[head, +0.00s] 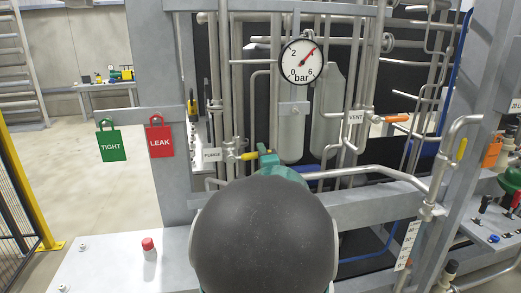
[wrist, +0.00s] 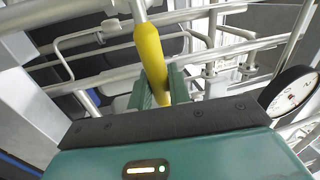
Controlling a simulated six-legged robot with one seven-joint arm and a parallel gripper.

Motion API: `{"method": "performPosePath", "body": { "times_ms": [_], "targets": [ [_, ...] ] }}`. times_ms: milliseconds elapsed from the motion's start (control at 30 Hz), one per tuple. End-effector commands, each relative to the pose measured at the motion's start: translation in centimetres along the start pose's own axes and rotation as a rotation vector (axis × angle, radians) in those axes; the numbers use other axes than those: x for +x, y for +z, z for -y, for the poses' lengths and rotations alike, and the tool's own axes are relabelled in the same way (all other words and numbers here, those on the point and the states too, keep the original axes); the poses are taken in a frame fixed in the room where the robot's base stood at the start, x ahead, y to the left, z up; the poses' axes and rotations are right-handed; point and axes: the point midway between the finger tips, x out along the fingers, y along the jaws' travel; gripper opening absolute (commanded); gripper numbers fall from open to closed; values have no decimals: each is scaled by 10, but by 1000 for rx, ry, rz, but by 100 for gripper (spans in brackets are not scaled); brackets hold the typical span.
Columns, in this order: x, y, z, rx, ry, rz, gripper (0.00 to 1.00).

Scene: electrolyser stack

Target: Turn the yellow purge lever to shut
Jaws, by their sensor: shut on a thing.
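The yellow purge lever (wrist: 149,55) runs between the green fingers of my gripper (wrist: 160,88) in the wrist view, and the gripper is shut on it. In the head view the yellow lever (head: 248,155) shows just right of the PURGE label (head: 212,155), with the green gripper (head: 268,158) at its right end. The lever looks roughly level there. My own dark arm link hides the lower middle of the head view, and the fingers cover part of the lever.
A pressure gauge (head: 301,61) hangs above the lever. An orange vent lever (head: 396,118) is to the right by the VENT label (head: 355,117). Green TIGHT (head: 111,145) and red LEAK (head: 159,141) tags hang at left. Pipes crowd around the gripper; open floor lies at left.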

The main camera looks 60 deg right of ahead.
Motion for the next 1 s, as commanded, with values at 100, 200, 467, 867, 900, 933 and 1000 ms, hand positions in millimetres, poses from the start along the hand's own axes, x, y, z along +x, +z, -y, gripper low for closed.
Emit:
{"method": "performPosePath", "body": {
  "times_ms": [100, 200, 467, 867, 900, 933, 1000],
  "targets": [
    [-1, -2, -4, 43, 0, -14, 0],
    [-1, -2, -6, 66, 0, -18, 0],
    [-2, -2, -8, 88, 1, -23, 0],
    [-2, -1, -9, 87, 2, -21, 38],
    [-2, -1, -8, 86, 2, -21, 38],
    [-2, -1, -8, 86, 2, -20, 38],
    [-2, -1, -8, 86, 1, -20, 38]
  ]
}}
